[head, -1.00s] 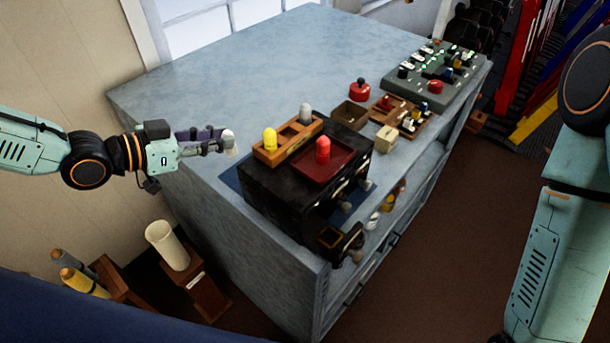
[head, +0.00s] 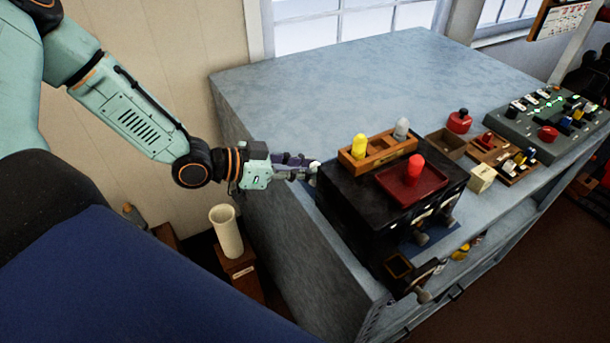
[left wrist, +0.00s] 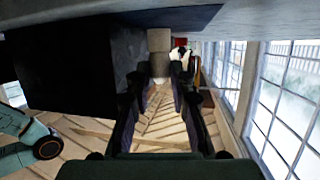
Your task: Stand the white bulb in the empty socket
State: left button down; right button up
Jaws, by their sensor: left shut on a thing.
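The wooden rack (head: 381,156) lies on top of the black box, with a yellow bulb (head: 359,146) upright at its left end and a grey-white bulb (head: 401,128) at its far right end. The slot between them looks empty. A red bulb (head: 415,168) stands on the dark red tray (head: 408,190) beside the rack. My left gripper (head: 309,170) is shut on the white bulb (head: 315,165), left of the black box and rack. In the left wrist view, a pale block-like shape (left wrist: 159,64) shows between the fingertips (left wrist: 160,78). My right gripper is out of view.
The black box (head: 365,213) stands on the grey bench (head: 300,90), close to my left gripper. A red button (head: 460,121), small wooden trays (head: 505,160) and a switch panel (head: 550,118) are to the right. The bench's far left is clear.

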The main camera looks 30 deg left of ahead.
pick_arm(q)
jog(key=shift+d+f, duration=0.15)
jog(key=shift+f, duration=0.5)
jog(key=shift+w+a+f, duration=0.15)
jog(key=shift+a+f, duration=0.05)
jog(key=shift+a, duration=0.2)
jog(key=c, duration=1.5)
grip_release()
jog(key=o, duration=0.3)
jog(key=shift+d+r, duration=0.2)
jog(key=shift+d, duration=0.1)
